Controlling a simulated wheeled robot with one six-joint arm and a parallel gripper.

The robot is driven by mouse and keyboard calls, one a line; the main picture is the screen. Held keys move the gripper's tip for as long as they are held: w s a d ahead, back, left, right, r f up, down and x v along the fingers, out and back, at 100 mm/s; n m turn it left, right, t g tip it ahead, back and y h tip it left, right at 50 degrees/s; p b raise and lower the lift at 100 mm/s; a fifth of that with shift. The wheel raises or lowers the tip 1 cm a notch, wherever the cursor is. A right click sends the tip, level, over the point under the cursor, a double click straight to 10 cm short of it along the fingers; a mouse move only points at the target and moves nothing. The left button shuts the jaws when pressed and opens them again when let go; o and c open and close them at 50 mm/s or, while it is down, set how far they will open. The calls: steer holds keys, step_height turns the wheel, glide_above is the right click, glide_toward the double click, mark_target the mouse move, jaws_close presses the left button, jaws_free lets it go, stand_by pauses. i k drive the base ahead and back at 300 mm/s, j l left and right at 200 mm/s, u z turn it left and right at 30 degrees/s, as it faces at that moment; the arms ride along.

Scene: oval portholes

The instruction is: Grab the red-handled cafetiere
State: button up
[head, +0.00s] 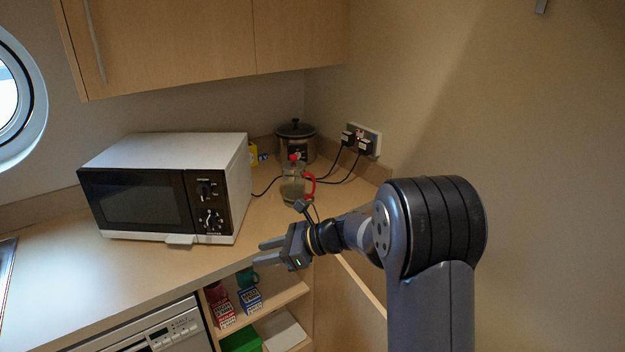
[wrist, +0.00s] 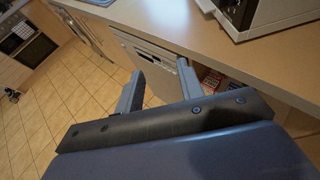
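The red-handled cafetiere (head: 294,186) stands upright on the counter to the right of the microwave in the head view. It has a clear body, a red knob on top and a red handle on its right side. My gripper (head: 264,254) is in front of it and lower in the picture, near the counter's front edge, pointing left. Its two fingers are apart with nothing between them. My gripper also shows in the wrist view (wrist: 162,88), open and empty. The cafetiere is not in the wrist view. My wrist comes close to the cafetiere's base in the head view.
A microwave (head: 165,188) stands left of the cafetiere. A slow cooker (head: 296,142) stands behind it, with black cables running to wall sockets (head: 362,138). Wall cupboards (head: 190,40) hang above. Open shelves (head: 270,300) with boxes and a dishwasher (head: 160,335) lie below the counter.

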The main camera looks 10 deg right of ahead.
mark_target(294, 174)
steer(key=i+j+z, duration=0.2)
steer(key=z, duration=0.25)
steer(key=i+j+z, duration=0.15)
steer(key=j+z, duration=0.25)
steer(key=i+j+z, duration=0.1)
steer(key=j+z, duration=0.15)
steer(key=z, duration=0.2)
steer(key=i+j, duration=0.1)
steer(key=j, duration=0.45)
steer(key=i+j+z, duration=0.1)
steer(key=j, duration=0.5)
